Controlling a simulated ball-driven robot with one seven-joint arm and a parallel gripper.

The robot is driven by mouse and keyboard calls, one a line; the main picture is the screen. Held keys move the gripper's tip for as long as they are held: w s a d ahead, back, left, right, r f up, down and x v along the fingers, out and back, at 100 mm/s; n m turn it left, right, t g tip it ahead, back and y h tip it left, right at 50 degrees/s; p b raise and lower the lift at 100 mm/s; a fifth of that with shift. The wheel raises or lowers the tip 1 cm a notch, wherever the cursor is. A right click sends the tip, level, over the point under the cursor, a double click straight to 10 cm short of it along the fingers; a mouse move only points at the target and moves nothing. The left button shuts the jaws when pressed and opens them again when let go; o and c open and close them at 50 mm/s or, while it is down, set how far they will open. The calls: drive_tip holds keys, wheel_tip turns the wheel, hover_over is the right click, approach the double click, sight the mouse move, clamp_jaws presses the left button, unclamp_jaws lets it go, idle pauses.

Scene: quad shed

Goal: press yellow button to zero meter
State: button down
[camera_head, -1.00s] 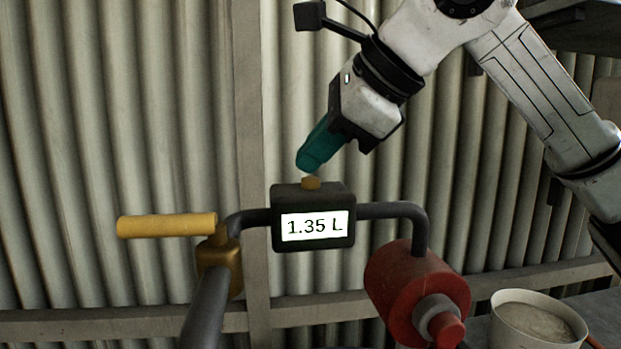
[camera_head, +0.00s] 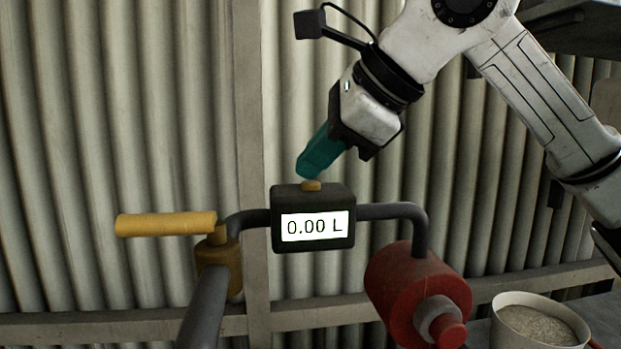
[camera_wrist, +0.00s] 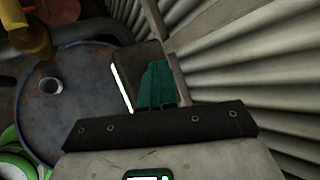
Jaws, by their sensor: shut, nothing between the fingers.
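The dark meter box (camera_head: 313,200) sits on a grey pipe, and its screen (camera_head: 314,226) reads 0.00 L. The yellow button (camera_head: 311,186) is on top of the box and looks pressed low. My gripper (camera_head: 304,172) is shut, its teal fingers pointing down and left with the tips at the button. I cannot tell for sure whether they touch. In the wrist view the teal fingers (camera_wrist: 157,85) lie over the meter box (camera_wrist: 137,62), hiding the button; a strip of its lit screen (camera_wrist: 122,88) shows.
A yellow lever handle (camera_head: 165,225) is left of the meter. A red cylinder (camera_head: 405,290) hangs at the right pipe end, beside a bowl (camera_head: 540,325) of grainy stuff. A corrugated wall (camera_head: 130,110) stands behind. In the wrist view a blue drum (camera_wrist: 70,95) lies below.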

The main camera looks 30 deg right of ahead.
sight(317, 184)
drive_tip(key=shift+r, duration=0.1)
drive_tip(key=shift+r+p, duration=0.6)
drive_tip(key=shift+r, duration=0.15)
drive_tip(key=shift+r+p, duration=1.85)
drive_tip(key=shift+r, duration=0.65)
